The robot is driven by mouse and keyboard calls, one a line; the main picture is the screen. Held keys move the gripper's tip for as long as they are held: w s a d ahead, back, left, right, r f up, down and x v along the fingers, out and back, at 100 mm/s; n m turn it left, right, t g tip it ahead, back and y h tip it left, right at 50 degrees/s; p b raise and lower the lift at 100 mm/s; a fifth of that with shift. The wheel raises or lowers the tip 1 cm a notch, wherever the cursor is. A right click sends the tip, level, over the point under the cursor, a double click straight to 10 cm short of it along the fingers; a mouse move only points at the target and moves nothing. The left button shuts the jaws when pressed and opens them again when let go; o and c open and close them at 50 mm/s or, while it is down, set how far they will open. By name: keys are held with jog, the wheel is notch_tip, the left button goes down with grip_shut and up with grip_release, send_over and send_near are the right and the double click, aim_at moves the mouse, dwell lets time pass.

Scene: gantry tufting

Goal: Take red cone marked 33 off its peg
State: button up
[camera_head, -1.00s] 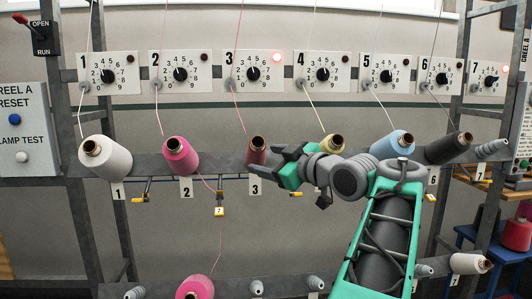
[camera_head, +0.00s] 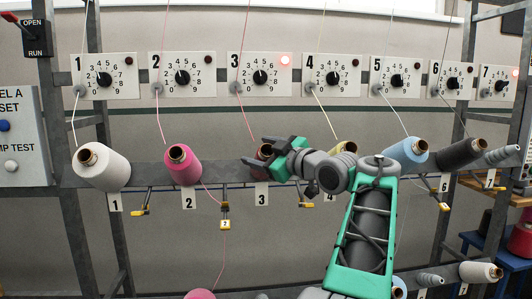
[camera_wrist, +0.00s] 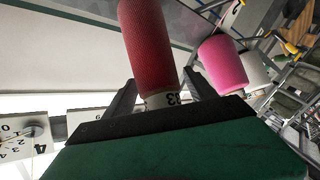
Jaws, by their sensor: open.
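The red cone marked 33 (camera_head: 262,152) sits on its peg above label 3 in the head view, partly hidden behind my gripper. In the wrist view the red cone (camera_wrist: 152,45) stands large between my fingers, with the mark 33 on its pale end near the palm. My gripper (camera_head: 256,160) is at this cone. In the wrist view my gripper (camera_wrist: 158,88) is open, one dark finger on each side of the cone. I cannot tell whether either finger touches it. A thread runs up from the cone toward panel 3.
A pink cone (camera_head: 184,164) sits to the left, with a white cone (camera_head: 102,168) beyond it. A yellow cone (camera_head: 345,148) is partly behind my arm; blue (camera_head: 407,152) and black (camera_head: 460,154) cones follow. Dial panel 3 (camera_head: 260,75) has a lit red lamp. Threads hang above the cones.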

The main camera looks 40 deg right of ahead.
grip_shut()
dwell(1.2)
jog(key=shift+s+a+r, duration=0.25)
jog(key=shift+s+r, duration=0.15)
dwell(0.4)
jog(key=shift+s+a+r, duration=0.5)
jog(key=shift+s+r, duration=0.15)
jog(key=shift+s, duration=0.1)
jog(key=shift+s+a+r, duration=0.5)
jog(key=shift+s+r, duration=0.15)
jog(key=shift+s, duration=0.1)
jog(key=s+a+r, duration=0.4)
jog(key=s+r, duration=0.1)
jog(key=s, duration=0.1)
jog(key=shift+a+p, duration=0.15)
jog(key=shift+p, duration=0.3)
